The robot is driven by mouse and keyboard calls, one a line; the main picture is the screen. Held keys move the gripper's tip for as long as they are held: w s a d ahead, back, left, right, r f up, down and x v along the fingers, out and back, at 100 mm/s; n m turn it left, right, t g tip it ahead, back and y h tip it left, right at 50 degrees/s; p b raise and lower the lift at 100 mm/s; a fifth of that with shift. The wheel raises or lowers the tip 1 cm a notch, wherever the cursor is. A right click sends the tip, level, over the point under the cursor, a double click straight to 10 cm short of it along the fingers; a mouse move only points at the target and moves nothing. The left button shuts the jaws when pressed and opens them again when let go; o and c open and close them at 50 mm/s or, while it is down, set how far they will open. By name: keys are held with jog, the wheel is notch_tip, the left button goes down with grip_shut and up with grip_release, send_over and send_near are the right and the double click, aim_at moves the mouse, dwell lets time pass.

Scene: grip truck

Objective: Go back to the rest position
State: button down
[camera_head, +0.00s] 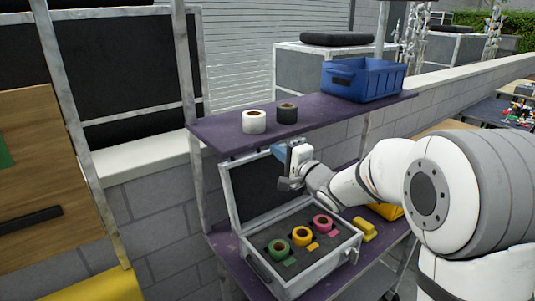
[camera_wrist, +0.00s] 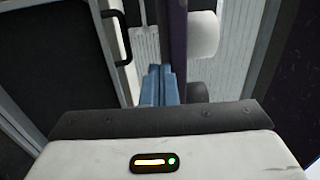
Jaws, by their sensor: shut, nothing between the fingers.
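My gripper (camera_head: 278,151) is in front of the open lid of the case, just below the edge of the upper purple shelf. Its blue fingers also show in the wrist view (camera_wrist: 160,72), where they are together and empty. My white arm reaches in from the right of the head view. The open case (camera_head: 262,267) stands on the lower shelf, below my gripper. In it lie a green roll (camera_head: 269,247), a yellow roll (camera_head: 295,239) and a pink roll (camera_head: 314,220).
The upper shelf (camera_head: 215,131) holds a white tape roll (camera_head: 254,122), a dark roll (camera_head: 287,113) and a blue bin (camera_head: 375,84). The shelf edge (camera_wrist: 178,35) is close to my fingers. Yellow items (camera_head: 364,231) lie right of the case.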

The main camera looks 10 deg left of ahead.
jog(key=s+d+f+h, duration=0.1)
jog(key=s+d+h, duration=0.25)
jog(key=d, duration=0.45)
jog(key=s+d+n+h, duration=0.1)
jog(key=s+d+h, duration=0.2)
jog(key=d+h, duration=0.35)
jog(key=s+d+f+h, duration=0.1)
jog(key=s+d+h, duration=0.2)
jog(key=d, duration=0.6)
jog(key=s+d+f+n+g, duration=0.2)
jog(key=s+f+g, duration=0.1)
jog(key=s, duration=0.4)
jog(key=s+d+f+n+g+h, duration=0.1)
jog(key=s+f+n+g, duration=0.1)
jog(key=s, duration=0.6)
jog(key=s+d+f+n+g, duration=0.2)
jog(key=s+f+n+g, duration=0.1)
jog(key=s, duration=0.5)
jog(key=shift+d+f+g+b, duration=0.3)
jog(key=shift+d+f+b, duration=0.05)
jog(key=shift+f, duration=0.25)
jog(key=shift+s, duration=0.1)
dwell(1.0)
